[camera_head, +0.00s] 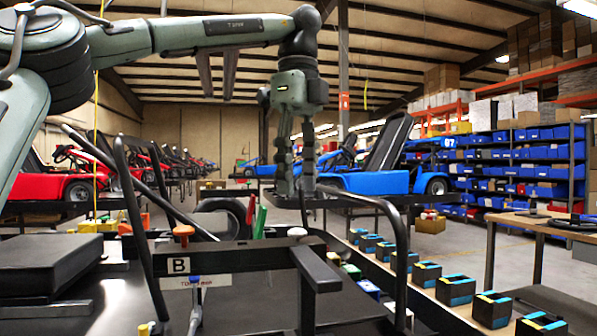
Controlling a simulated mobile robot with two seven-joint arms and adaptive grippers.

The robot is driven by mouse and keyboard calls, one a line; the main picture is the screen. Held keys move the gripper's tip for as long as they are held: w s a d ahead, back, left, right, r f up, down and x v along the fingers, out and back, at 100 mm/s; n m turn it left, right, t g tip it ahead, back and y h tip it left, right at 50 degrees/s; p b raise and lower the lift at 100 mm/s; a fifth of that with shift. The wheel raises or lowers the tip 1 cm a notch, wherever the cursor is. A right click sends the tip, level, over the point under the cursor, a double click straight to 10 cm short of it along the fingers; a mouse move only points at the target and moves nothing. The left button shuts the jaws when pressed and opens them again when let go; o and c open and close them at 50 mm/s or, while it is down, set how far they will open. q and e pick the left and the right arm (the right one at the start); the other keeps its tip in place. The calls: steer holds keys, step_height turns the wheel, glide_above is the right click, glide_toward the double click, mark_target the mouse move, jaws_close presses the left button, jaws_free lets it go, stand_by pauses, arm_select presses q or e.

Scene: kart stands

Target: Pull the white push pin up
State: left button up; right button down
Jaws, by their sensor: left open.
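A small white knob, which looks like the white push pin (297,232), sits on top of a black crossbar (245,256) at the lower middle. Its shaft is hidden. My left arm comes in from the upper left. My left gripper (296,188) points down above the white knob, with its fingers open and empty. A visible gap lies between the fingertips and the knob in the picture. My right gripper is not in view.
An orange knob (183,231) stands left on the bar, above a "B" label (178,265). Black tube frames (398,262) rise on both sides. Green and red handles (260,220) stand close left of the white knob. A blue kart (385,168) is behind.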

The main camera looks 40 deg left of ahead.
mark_target(297, 229)
arm_select(q)
steer(key=shift+s+f, duration=0.15)
steer(key=shift+f, duration=3.45)
jaws_close()
steer(key=shift+r, duration=0.55)
jaws_free()
step_height(297, 229, up, 8)
steer(key=shift+f, duration=0.2)
steer(key=shift+f, duration=0.1)
